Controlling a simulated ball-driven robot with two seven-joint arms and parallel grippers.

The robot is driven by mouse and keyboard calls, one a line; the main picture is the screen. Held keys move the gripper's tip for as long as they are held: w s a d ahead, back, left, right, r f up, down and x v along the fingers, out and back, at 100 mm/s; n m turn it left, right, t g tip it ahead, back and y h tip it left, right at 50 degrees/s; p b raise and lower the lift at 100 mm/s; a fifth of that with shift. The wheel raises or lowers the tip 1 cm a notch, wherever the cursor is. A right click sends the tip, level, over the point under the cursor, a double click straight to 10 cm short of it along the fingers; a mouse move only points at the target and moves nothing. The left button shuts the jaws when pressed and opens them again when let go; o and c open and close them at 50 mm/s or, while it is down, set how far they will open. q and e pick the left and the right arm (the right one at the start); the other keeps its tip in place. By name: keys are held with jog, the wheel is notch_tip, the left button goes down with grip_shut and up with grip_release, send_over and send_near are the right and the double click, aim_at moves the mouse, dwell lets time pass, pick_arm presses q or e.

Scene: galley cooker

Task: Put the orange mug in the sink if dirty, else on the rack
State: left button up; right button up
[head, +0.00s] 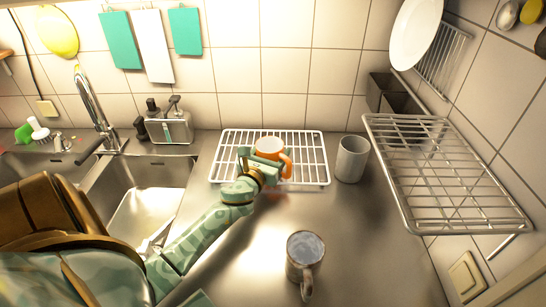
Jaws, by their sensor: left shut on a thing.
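My left gripper (262,172) is shut on the orange mug (268,156). The mug is upright over the front middle of the white wire rack (313,160) on the counter; I cannot tell whether it touches the wires. Its handle points right. The visible inside looks pale, and I make out no clear stain. The gripper covers part of its front. The steel sink (178,172) is at the left, partly hidden by my arm and body. My right gripper is not in view.
A grey cup (351,159) stands just right of the white rack. A brown mug (304,257) with a greyish inside stands on the front counter. A metal wall shelf (440,170) juts out at the right. A soap caddy (170,127) stands behind the sink.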

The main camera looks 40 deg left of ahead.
pick_arm(q)
jog(key=shift+r, duration=0.1)
jog(key=shift+f, duration=0.2)
jog(key=o, duration=1.1)
jog(key=shift+o, duration=0.2)
jog(key=shift+r, duration=0.3)
jog(key=v, duration=1.2)
